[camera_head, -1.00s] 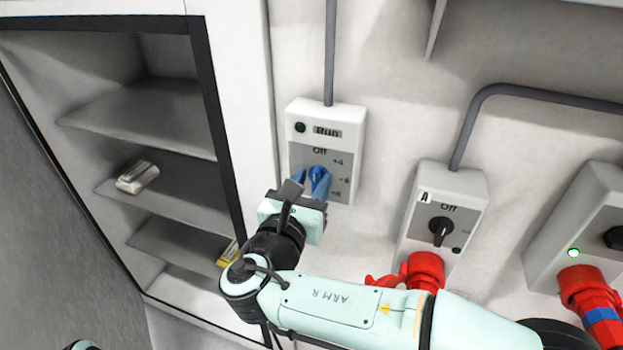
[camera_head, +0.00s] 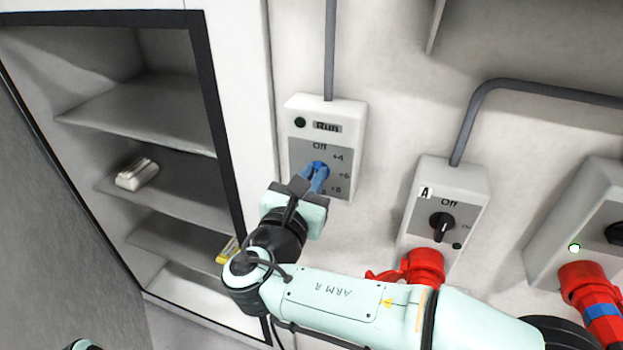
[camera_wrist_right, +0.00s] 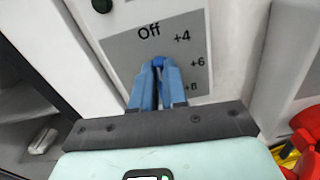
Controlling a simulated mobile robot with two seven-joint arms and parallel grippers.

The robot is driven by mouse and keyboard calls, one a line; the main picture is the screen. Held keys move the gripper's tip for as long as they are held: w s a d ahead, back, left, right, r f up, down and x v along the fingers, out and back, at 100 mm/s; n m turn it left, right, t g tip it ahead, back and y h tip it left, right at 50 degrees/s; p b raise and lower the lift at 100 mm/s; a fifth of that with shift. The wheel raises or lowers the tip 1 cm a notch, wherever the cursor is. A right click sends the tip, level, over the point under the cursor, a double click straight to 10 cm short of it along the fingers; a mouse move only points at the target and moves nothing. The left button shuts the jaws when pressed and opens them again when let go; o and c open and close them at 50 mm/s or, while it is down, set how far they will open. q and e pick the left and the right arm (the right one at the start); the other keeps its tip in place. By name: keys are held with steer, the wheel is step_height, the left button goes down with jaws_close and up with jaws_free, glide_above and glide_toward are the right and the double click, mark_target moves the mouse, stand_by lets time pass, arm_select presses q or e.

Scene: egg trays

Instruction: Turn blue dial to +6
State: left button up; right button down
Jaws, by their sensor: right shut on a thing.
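The blue dial (camera_head: 320,166) is on the grey faceplate of a white wall box (camera_head: 326,110) with a "Run" display, and is marked Off, +4, +6 and +8. My right gripper (camera_head: 316,177) has its blue fingers shut on the dial from below. In the right wrist view the fingers (camera_wrist_right: 156,82) press on both sides of the dial (camera_wrist_right: 158,62), whose visible top lies below the "Off" mark. The fingers hide most of the dial, so I cannot tell its exact setting. My left gripper is not in view.
A second box with a black knob (camera_head: 442,226) and red plug (camera_head: 424,268) is to the right, near my right arm. Another box (camera_head: 575,225) is at the far right. An open shelf cabinet (camera_head: 150,120) stands left, holding a pale packet (camera_head: 137,174) and a yellow item (camera_head: 227,250).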

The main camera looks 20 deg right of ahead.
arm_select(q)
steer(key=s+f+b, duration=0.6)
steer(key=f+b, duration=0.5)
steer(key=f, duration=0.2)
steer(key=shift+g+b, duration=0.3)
arm_select(e)
steer(key=m, duration=0.5)
steer(key=f+m, duration=0.1)
steer(key=m, duration=0.5)
steer(key=d+m, duration=0.1)
steer(key=m, duration=0.4)
steer(key=shift+s+f+m, duration=0.15)
steer(key=shift+s+m, duration=0.15)
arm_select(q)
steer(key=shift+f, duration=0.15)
arm_select(e)
steer(key=c, duration=1.2)
jaws_free()
steer(key=shift+o, duration=0.2)
